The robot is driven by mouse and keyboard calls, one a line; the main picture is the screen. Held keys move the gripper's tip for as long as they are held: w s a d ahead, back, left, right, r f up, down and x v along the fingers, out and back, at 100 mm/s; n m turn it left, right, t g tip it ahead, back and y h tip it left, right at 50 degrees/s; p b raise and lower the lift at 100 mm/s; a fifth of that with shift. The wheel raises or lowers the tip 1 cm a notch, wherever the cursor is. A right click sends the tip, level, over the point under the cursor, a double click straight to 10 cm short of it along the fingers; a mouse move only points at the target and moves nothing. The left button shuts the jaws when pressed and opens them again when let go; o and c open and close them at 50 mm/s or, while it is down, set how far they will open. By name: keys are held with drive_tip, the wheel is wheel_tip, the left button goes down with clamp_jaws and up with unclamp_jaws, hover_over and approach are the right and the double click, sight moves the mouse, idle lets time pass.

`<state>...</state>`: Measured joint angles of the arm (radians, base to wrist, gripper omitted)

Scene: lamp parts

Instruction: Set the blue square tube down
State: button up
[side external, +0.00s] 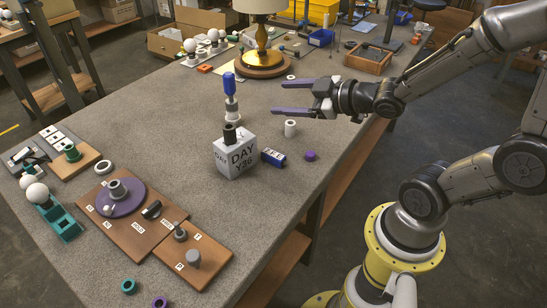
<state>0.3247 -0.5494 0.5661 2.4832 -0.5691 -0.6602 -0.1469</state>
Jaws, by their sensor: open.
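A blue block-like piece with pale markings (273,157), which looks like the blue square tube, lies on the grey table just right of the white box. A second blue piece (229,83) stands upright on top of a grey and white stack behind the box; its exact shape is too small to tell. My gripper (278,98) is open, with its two purple fingers pointing left above the table. Nothing shows between the fingers. It is right of the upright stack and apart from both blue pieces.
The white box (235,157) reads "DAY Y36" and has a dark cylinder on it. A white cylinder (290,128) and a purple piece (310,155) stand nearby. A brass lamp (262,60) stands behind. Brown boards with parts (205,262) lie front left. The left-middle table is clear.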

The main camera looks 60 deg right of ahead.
drive_tip(key=s+f+m, duration=0.2)
drive_tip(key=f, duration=0.3)
drive_tip(key=s+d+f+m, duration=0.1)
drive_tip(key=s+f+m, duration=0.1)
drive_tip(key=f, duration=0.3)
drive_tip(key=s+d+f+m, duration=0.1)
drive_tip(key=s+f, duration=0.3)
drive_tip(key=f, duration=0.1)
drive_tip(key=shift+s+d+f+m+g, duration=0.1)
drive_tip(key=shift+s+f+m+g, duration=0.2)
drive_tip(key=shift+f+m, duration=0.1)
drive_tip(key=shift+d, duration=0.25)
approach(275, 155)
drive_tip(key=shift+x, duration=4.65)
drive_tip(key=shift+d, duration=0.1)
clamp_jaws()
